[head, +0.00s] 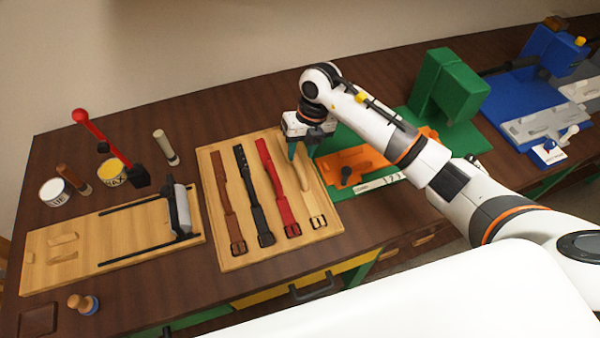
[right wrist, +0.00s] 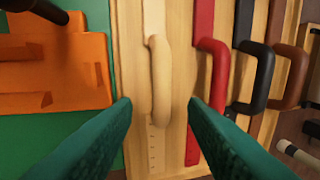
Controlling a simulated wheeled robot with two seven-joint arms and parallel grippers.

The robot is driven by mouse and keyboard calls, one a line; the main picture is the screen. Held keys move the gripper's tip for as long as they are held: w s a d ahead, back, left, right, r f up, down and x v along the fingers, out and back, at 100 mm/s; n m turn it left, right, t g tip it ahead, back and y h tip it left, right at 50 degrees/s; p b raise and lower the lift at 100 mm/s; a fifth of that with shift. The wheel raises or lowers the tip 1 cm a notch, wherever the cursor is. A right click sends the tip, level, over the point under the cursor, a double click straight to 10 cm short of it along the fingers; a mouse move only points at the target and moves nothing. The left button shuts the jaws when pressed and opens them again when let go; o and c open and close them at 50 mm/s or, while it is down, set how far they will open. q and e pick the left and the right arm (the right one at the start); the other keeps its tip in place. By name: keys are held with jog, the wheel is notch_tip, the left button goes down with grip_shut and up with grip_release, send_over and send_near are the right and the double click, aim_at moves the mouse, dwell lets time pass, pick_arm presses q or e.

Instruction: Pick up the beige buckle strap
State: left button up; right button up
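The beige buckle strap (head: 306,182) lies at the right end of the wooden board (head: 238,261), its buckle toward the front edge. In the right wrist view its raised beige loop (right wrist: 160,80) shows between the two green fingertips. My right gripper (head: 302,152) is over the far end of this strap. In the right wrist view my right gripper (right wrist: 158,106) is open, with a finger on each side of the loop and a gap on both sides. The gripper hides the strap's far end in the head view. My left gripper is not in view.
A red strap (head: 276,187), a black strap (head: 252,195) and a brown strap (head: 228,198) lie left of the beige one. An orange block (head: 358,160) on a green base stands close to its right. A wooden fixture (head: 90,245) with black rails is at the left.

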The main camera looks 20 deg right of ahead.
aim_at(298, 162)
jog(key=f+p, duration=0.1)
jog(key=f, duration=0.1)
jog(key=a+f+p, duration=0.1)
jog(key=f, duration=0.1)
jog(key=shift+s, duration=0.2)
jog(key=shift+a+f, duration=0.1)
jog(key=shift+f, duration=0.55)
jog(key=shift+w, duration=0.1)
grip_shut()
